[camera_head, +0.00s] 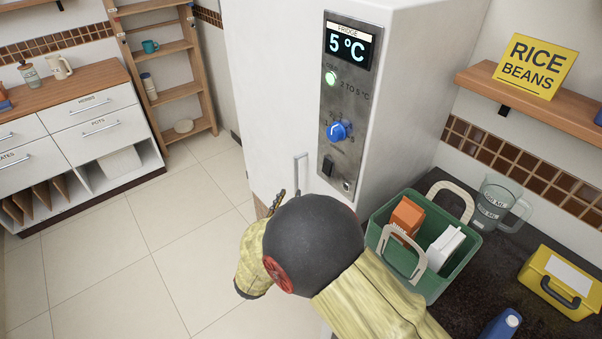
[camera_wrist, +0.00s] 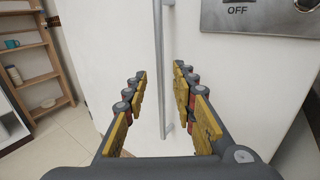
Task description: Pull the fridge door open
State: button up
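The white fridge (camera_head: 275,85) stands in the middle of the head view, with a control panel (camera_head: 345,105) reading 5 °C on its side facing me. Its vertical metal bar handle (camera_wrist: 161,60) shows in the wrist view on the white door (camera_wrist: 105,50); the head view shows its upper end (camera_head: 300,170). My gripper (camera_wrist: 160,85) is open in the wrist view, with the handle between its two yellow-padded fingers and neither finger visibly touching it. In the head view my dark wrist hides most of the gripper and the lower handle. The door looks shut.
A green basket (camera_head: 450,270) with cartons stands on the dark counter (camera_head: 480,315) close right of my arm. A yellow box (camera_head: 560,280) and a measuring jug (camera_head: 495,203) are further right. Open tiled floor (camera_head: 120,255) lies left, before a shelf rack (camera_head: 170,70) and drawers (camera_head: 90,120).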

aim_at(296, 183)
jog(key=b+x, duration=0.2)
jog(key=x, duration=0.5)
jog(key=shift+w+d, duration=0.15)
jog(key=shift+w, duration=0.2)
jog(key=shift+c, duration=0.2)
grip_shut()
dwell(0.4)
